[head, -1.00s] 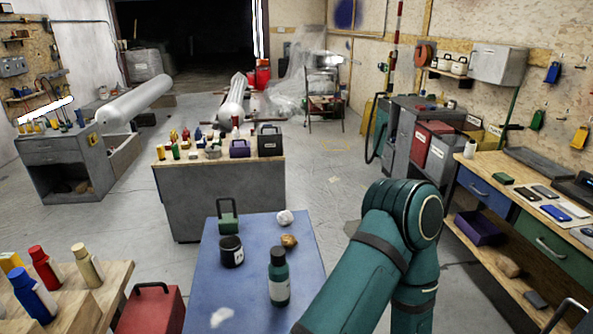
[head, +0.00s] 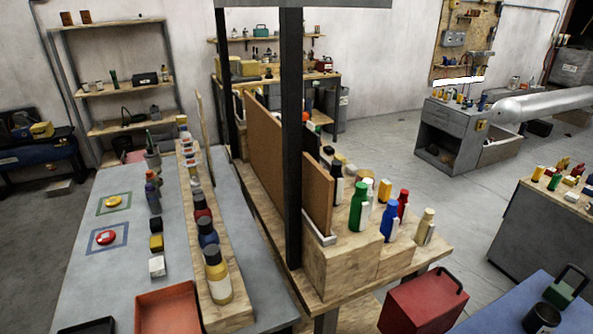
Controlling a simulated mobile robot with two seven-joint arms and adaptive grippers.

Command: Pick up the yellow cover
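A small round yellow piece (head: 113,201), which looks like the yellow cover, lies inside a green square outline on the grey table at the left. A similar round red piece (head: 106,237) lies in a blue square outline just in front of it. Neither of my grippers shows in the head view, and nothing touches the yellow piece.
An orange tray (head: 168,309) and a dark tray (head: 88,327) sit at the table's near end. A wooden ledge (head: 203,256) with several bottles runs along its right side. A dark post (head: 291,150) stands beyond. A red toolbox (head: 420,303) is at the lower right.

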